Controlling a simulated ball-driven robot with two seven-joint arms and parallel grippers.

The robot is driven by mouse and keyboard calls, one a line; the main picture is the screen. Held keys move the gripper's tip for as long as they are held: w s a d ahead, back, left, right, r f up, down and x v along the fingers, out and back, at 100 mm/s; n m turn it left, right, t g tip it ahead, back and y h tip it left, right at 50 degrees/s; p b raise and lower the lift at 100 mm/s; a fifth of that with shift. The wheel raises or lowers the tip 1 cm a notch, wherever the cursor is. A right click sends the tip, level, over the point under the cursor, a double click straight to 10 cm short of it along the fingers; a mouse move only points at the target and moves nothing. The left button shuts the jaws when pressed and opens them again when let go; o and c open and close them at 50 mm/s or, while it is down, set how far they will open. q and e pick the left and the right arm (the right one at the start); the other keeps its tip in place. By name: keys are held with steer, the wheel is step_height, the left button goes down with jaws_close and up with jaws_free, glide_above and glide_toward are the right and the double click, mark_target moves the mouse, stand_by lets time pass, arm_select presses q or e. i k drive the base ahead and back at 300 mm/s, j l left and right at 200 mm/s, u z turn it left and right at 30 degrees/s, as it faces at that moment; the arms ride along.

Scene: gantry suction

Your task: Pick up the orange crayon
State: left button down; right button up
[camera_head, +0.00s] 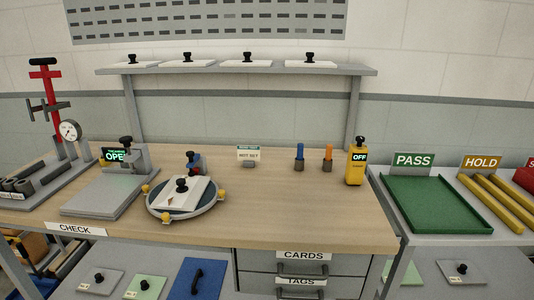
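The orange crayon (328,152) stands upright in a small dark holder (327,166) near the back right of the wooden workbench. A blue crayon (300,151) stands in a similar holder (299,164) just to its left. Neither of my grippers shows in the head view, and nothing touches the orange crayon.
A yellow device reading OFF (356,168) stands close right of the crayon. A small sign (249,153) is to the left. A round turntable (208,209) carries a white plate. A green PASS tray (436,204) is on the right table. The bench front before the crayons is clear.

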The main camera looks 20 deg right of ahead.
mark_target(329, 147)
steer(key=i+l+u, duration=0.1)
steer(key=l+u, duration=0.65)
steer(key=l, duration=0.15)
steer(key=l+u, duration=0.35)
steer(key=l, duration=0.15)
